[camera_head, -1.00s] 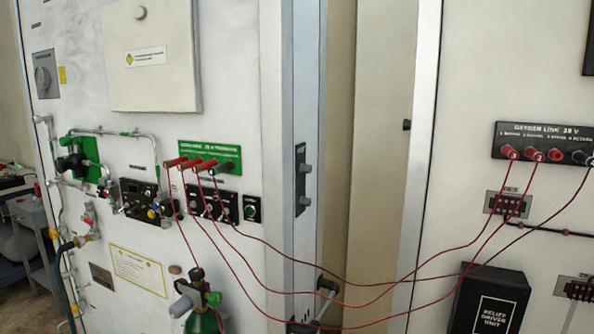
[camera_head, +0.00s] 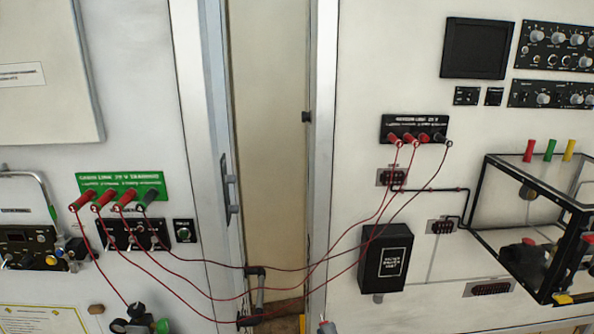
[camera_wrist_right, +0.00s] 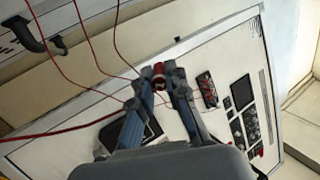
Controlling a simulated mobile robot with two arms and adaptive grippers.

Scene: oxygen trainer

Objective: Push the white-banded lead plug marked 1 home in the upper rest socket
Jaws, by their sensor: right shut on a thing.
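My right gripper (camera_wrist_right: 160,82) is shut on a small red plug (camera_wrist_right: 159,69) in the right wrist view. The plug sits between the two fingertips; its white band and number cannot be made out. In the head view only a small grey tip (camera_head: 327,327), apparently of my right gripper, shows at the bottom edge. Red plugs (camera_head: 102,198) stand in the green-labelled panel at left, with a black one at its right end. More red plugs (camera_head: 410,139) stand in the black link panel at right. I cannot tell which socket is the upper rest socket. My left gripper is out of view.
Several red leads (camera_head: 214,299) hang in loops between the two panels, across the gap between the cabinets. A black box (camera_head: 387,257) is mounted under the right panel. A black-framed clear case (camera_head: 525,220) stands out at far right.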

